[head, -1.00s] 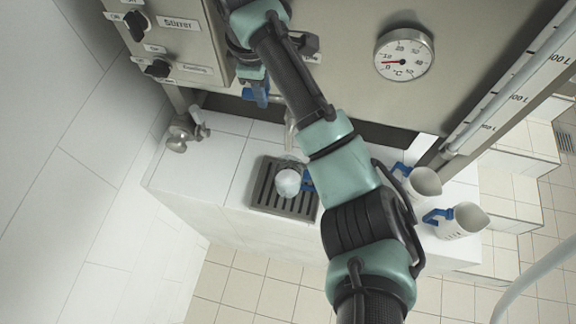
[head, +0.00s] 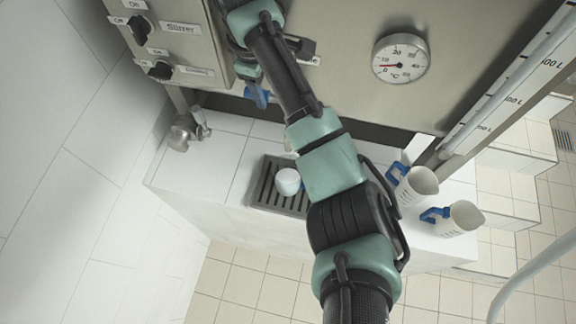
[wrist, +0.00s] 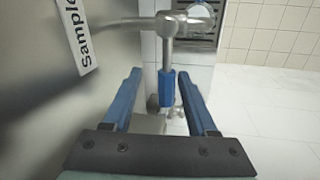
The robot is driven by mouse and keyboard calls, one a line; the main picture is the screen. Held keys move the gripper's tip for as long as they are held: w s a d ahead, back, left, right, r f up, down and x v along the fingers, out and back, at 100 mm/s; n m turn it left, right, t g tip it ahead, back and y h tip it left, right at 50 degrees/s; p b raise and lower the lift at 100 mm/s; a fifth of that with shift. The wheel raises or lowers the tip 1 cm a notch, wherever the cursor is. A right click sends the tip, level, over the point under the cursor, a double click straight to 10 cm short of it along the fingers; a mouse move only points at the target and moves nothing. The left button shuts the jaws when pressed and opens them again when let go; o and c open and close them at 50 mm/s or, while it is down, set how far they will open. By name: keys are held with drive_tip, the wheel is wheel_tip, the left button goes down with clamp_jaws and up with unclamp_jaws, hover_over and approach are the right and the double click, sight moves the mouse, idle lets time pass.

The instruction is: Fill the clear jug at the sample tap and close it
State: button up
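The clear jug (head: 288,182) stands on the dark drip grate (head: 268,192), partly hidden by my arm; its inside looks whitish, and I cannot tell how full it is. In the wrist view part of the jug (wrist: 202,14) shows at the top right, by the metal sample tap (wrist: 172,24). The tap's blue-sleeved lever (wrist: 167,88) lies between the two blue fingers of my gripper (wrist: 161,88). The fingers are apart, with a gap on each side of the lever. In the head view my gripper (head: 257,95) is beside the tank, and the tap is hidden behind my arm.
Two white jugs with blue handles, one (head: 418,184) and another (head: 462,219), stand right of my arm on the tiled ledge. A thermometer dial (head: 401,58) and a switch box (head: 165,40) are above. Another metal valve (head: 183,132) sits at left.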

drive_tip(key=shift+o, duration=0.2)
drive_tip(key=shift+s+a, duration=0.1)
drive_tip(key=shift+s, duration=0.05)
drive_tip(key=shift+r, duration=0.25)
drive_tip(key=d+v, duration=0.1)
drive_tip(key=v, duration=1.1)
drive_tip(key=shift+a+r+p, duration=0.25)
drive_tip(key=shift+a+p, duration=0.05)
drive_tip(key=shift+a, duration=0.15)
